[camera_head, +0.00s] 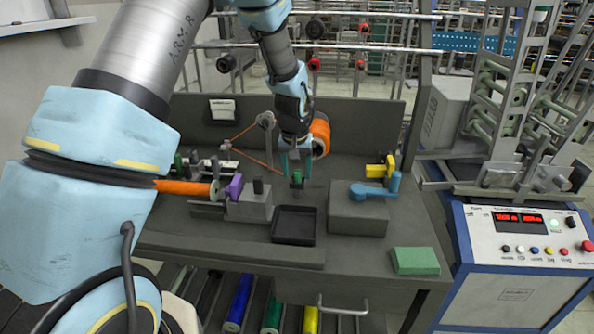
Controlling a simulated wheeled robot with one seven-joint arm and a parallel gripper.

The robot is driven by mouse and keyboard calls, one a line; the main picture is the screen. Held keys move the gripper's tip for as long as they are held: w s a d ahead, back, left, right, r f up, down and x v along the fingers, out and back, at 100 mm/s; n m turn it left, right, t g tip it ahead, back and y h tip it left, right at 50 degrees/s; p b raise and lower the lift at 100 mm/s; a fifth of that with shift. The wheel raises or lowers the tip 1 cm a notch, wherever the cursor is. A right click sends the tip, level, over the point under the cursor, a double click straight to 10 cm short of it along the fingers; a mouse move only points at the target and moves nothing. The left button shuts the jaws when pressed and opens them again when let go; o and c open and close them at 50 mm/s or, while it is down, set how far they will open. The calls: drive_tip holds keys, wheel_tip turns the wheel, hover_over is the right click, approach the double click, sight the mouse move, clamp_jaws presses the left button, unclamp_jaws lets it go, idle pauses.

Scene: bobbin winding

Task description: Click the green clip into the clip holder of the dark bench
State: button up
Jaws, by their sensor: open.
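My gripper (296,168) points down over the dark bench (365,296), its two teal fingers apart. A small green clip (297,177) stands upright just below and between the fingertips, at a small dark piece on the bench top. Whether that dark piece is the clip holder, and whether the clip is seated in it, I cannot tell at this size. I also cannot tell whether the fingers touch the clip. The clip's upper end is close to the fingertips.
A black square tray (294,226) lies in front of the clip. A grey block (250,208) stands left; a larger box (358,212) with a blue handle (376,189) stands right. An orange spool (320,134) is behind my gripper. A green block (415,261) lies front right.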

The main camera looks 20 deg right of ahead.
drive_tip(key=b+v, duration=0.2)
drive_tip(key=v, duration=0.9)
drive_tip(key=a, duration=0.5)
drive_tip(key=a+n, duration=0.1)
drive_tip(key=a, duration=0.5)
drive_tip(key=s+a+n, duration=0.1)
drive_tip(key=a, duration=0.4)
drive_tip(key=shift+a+f+y, duration=0.25)
drive_tip(key=shift+f+y, duration=0.05)
drive_tip(key=s+a+f+n, duration=0.1)
drive_tip(key=s+a, duration=0.4)
drive_tip(key=a, duration=0.3)
drive_tip(key=s+a+f+n, duration=0.1)
drive_tip(key=s+a, duration=0.3)
drive_tip(key=a, duration=0.3)
drive_tip(key=shift+s+a+n+g+y, duration=0.3)
drive_tip(key=shift+s+a+g, duration=0.1)
